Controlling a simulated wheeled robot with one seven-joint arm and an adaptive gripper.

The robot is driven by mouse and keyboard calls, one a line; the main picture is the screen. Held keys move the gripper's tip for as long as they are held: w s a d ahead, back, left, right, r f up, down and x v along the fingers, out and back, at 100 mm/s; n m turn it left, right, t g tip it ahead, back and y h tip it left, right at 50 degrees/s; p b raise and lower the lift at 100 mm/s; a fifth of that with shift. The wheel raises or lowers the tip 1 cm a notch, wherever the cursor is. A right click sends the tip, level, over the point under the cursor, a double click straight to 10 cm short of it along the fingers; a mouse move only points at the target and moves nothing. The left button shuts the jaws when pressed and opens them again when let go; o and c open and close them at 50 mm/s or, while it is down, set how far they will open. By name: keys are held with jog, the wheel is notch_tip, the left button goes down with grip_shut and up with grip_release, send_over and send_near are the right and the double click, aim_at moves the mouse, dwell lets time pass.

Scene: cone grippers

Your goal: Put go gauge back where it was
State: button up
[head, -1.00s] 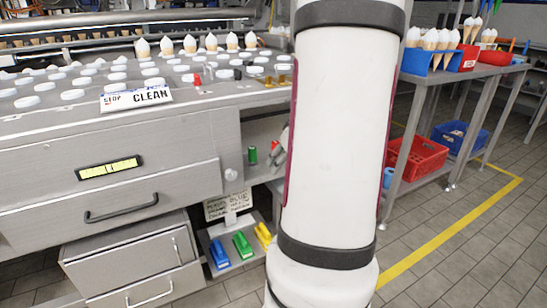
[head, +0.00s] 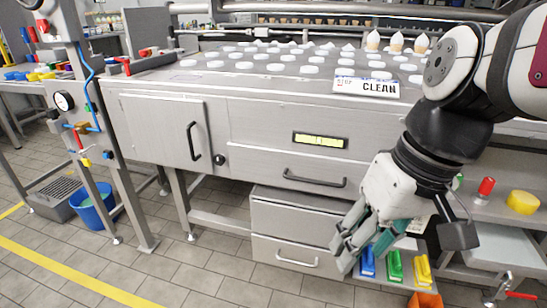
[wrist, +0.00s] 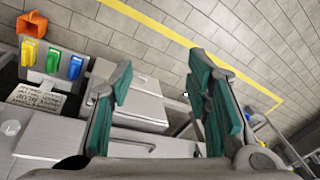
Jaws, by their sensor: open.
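No object here is clearly marked as the go gauge. My gripper (head: 346,248) is in front of the machine's lower drawers, pointing down, open and empty. In the wrist view its teal-padded fingers (wrist: 162,75) are spread, with only drawer and floor visible between them. Blue (head: 368,262), green (head: 394,266) and yellow (head: 423,270) handled items sit on a low shelf right of the fingers.
The grey machine (head: 262,125) carries many white caps and a CLEAN sign (head: 367,87). Drawers (head: 290,253) are shut below. A gauge stand and blue bucket (head: 92,208) are at left. An orange item (head: 425,300) lies at the bottom right. The tiled floor in front is clear.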

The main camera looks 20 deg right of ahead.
jog(key=s+a+g+h, duration=0.1)
jog(key=s+h, duration=0.1)
jog(key=s, duration=0.7)
jog(key=shift+s+f, duration=0.15)
jog(key=shift+f, duration=0.15)
jog(key=shift+a, duration=0.15)
